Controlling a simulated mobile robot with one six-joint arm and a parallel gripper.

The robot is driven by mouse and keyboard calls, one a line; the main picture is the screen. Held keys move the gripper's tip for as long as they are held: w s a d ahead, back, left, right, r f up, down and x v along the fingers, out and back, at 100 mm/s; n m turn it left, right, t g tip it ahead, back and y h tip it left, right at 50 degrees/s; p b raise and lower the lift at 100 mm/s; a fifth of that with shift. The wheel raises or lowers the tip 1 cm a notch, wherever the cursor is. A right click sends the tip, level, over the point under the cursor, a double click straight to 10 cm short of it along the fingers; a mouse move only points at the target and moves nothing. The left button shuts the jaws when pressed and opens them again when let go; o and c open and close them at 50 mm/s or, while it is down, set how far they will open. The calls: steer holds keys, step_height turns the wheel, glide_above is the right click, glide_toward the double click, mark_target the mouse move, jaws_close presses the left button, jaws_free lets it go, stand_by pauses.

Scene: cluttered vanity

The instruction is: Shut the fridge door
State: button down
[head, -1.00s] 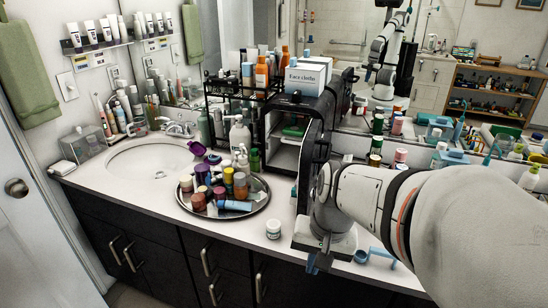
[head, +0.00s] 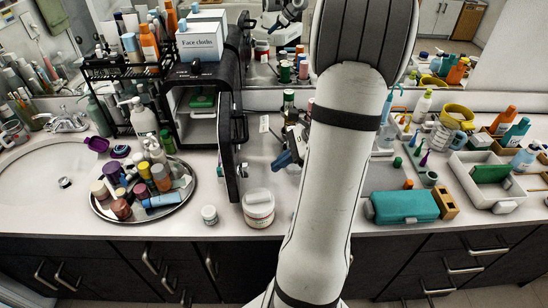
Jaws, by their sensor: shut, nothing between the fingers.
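The small black fridge (head: 203,73) stands on the counter against the mirror, left of centre in the head view. Its door (head: 228,150) is open, swung out toward the counter's front edge and seen nearly edge-on, with its handle on the right face. Pale shelves and a green item (head: 202,101) show inside. My gripper (head: 281,161) is to the right of the door, apart from it, with its dark blue fingers low over the counter. The fingers look shut and empty. My arm hides part of the gripper's wrist and the counter behind it.
A white tub (head: 258,208) stands close beside the door's front end, and a small jar (head: 209,214) stands left of it. A round tray (head: 187,195) of bottles is left of the fridge. A face cloths box (head: 202,38) sits on top. A teal case (head: 404,206) is at right.

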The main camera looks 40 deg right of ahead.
mark_target(249, 178)
steer(key=p+x, duration=0.1)
steer(key=x, duration=0.6)
steer(key=shift+a, duration=0.25)
steer(key=shift+w+a+r+p, duration=0.1)
steer(key=shift+w+a+p, duration=0.15)
steer(key=shift+a, duration=0.3)
steer(key=shift+w+a+p, duration=0.15)
steer(key=shift+w+a, duration=0.15)
steer(key=shift+a, duration=0.25)
steer(key=shift+w+a, duration=0.25)
steer(key=shift+a, duration=0.2)
steer(key=shift+d, duration=0.2)
steer(key=shift+a, duration=0.1)
